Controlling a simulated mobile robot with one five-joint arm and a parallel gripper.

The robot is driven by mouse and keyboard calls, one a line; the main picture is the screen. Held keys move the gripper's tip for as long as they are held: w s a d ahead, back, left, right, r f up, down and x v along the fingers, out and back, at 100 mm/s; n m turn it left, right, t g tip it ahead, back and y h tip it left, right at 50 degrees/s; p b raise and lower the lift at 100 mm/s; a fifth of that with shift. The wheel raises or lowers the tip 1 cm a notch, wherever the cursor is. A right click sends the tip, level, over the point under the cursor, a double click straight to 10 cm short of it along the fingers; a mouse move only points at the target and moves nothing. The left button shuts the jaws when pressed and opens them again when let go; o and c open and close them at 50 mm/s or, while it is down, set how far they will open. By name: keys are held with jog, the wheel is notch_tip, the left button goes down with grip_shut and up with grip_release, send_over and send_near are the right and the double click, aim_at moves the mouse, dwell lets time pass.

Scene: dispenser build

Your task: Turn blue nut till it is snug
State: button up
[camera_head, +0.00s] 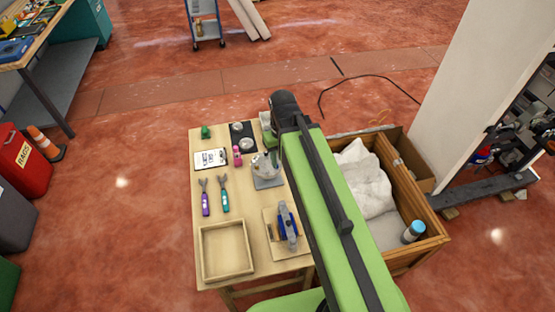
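I cannot make out a blue nut in this view. A small metallic assembly (265,166) stands on a grey base plate (268,183) on the wooden table (237,272), left of my green arm. A blue and grey tool or fixture (287,226) sits on a wooden board (272,247) nearer the front of the table. My gripper (271,148) seems to be below the black elbow of my arm, close to the metallic assembly. Its fingers are too small and partly hidden, so whether they touch anything does not show.
A clipboard (211,159), a pink bottle (237,157), a purple-handled tool (205,204), a teal-handled tool (225,202) and an empty wooden tray (204,252) occupy the table's left. A dark mat (236,128) holds round metal parts. A wooden crate (405,180) stands at right.

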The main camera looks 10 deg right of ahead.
jog(key=w+r+n+p, duration=0.4)
jog(key=w+r+n, duration=0.1)
jog(key=w+n, duration=0.35)
notch_tip(320, 180, down, 18)
jog(key=b, duration=1.8)
jog(key=shift+d+r, duration=0.1)
jog(key=shift+r, duration=0.1)
jog(key=shift+r, duration=0.1)
jog(key=shift+c, duration=0.5)
grip_shut()
jog(key=shift+d, duration=0.1)
